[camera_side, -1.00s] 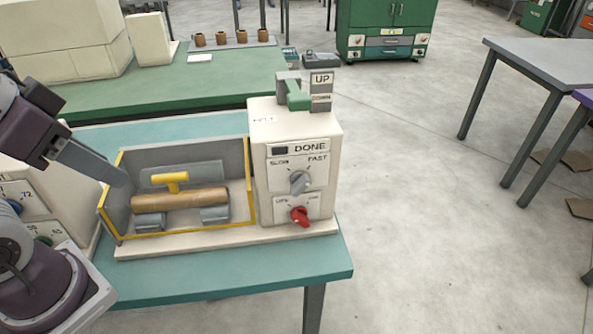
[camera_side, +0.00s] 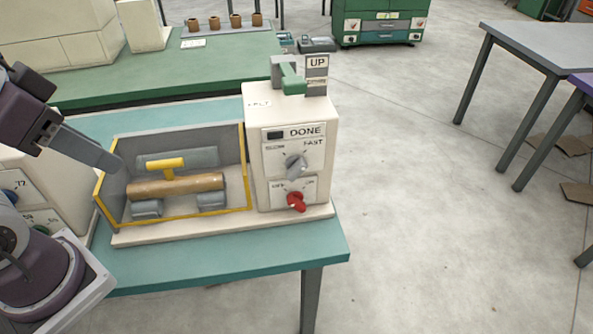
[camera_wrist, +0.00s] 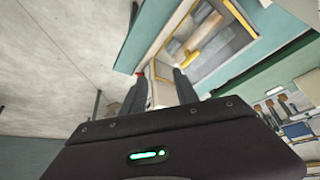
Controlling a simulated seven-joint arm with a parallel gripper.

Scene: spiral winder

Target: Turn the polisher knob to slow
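The polisher is a cream box (camera_side: 258,150) on a cream base on the teal table. Its front panel has a grey knob (camera_side: 295,166) between the SLOW and FAST labels, its pointer tilted up and to the right, toward FAST. Below it is a red knob (camera_side: 296,202) with OFF and ON labels. My gripper shows at the left of the side view as a grey finger (camera_side: 92,150), beside the yellow-edged tray and well away from the knobs. In the wrist view my gripper (camera_wrist: 159,76) has two fingers apart with nothing held between them.
A yellow-edged tray (camera_side: 246,165) holds a brown roller (camera_side: 195,184) with a yellow handle (camera_side: 165,164). A green lever (camera_side: 292,80) and an UP sign (camera_side: 317,62) stand on top of the box. Open floor (camera_side: 420,200) lies to the right.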

